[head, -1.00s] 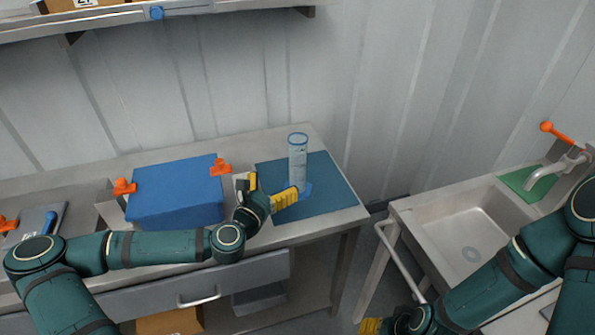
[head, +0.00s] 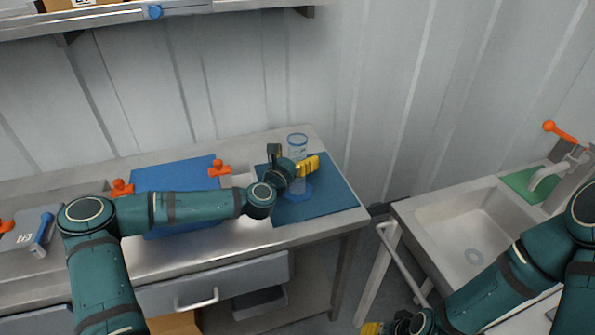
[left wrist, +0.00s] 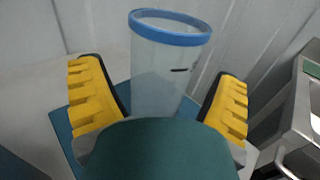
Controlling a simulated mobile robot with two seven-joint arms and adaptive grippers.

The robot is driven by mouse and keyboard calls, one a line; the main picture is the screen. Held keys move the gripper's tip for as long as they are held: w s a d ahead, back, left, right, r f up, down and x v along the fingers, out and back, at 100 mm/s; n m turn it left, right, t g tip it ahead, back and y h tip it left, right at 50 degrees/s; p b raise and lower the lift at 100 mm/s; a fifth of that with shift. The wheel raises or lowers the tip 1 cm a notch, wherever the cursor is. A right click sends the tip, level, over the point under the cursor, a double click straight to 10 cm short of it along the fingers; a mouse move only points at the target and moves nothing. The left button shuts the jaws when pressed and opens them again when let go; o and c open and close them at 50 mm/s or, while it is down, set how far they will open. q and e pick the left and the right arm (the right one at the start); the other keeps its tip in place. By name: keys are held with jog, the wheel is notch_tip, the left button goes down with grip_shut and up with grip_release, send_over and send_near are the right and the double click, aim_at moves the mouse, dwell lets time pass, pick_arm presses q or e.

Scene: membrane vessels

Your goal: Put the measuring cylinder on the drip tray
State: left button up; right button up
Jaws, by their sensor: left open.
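The measuring cylinder (head: 297,144) is clear with a blue rim and blue base, upright on the blue mat (head: 330,200) at the bench's right end. My left gripper (head: 298,165) is open at the cylinder and hides part of it. In the left wrist view the cylinder (left wrist: 168,68) stands between the two yellow fingers, with gaps on both sides. A green flat piece (head: 522,183) lies beside the sink tap; I cannot tell whether it is the drip tray. My right gripper (head: 371,328) shows only partly at the bottom edge.
The steel sink (head: 462,225) stands to the right, across a gap from the bench. A shelf (head: 200,12) runs above. The mat's right side is clear.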

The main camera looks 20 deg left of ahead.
pick_arm(q)
jog(key=shift+w, duration=0.3)
jog(key=c, duration=1.4)
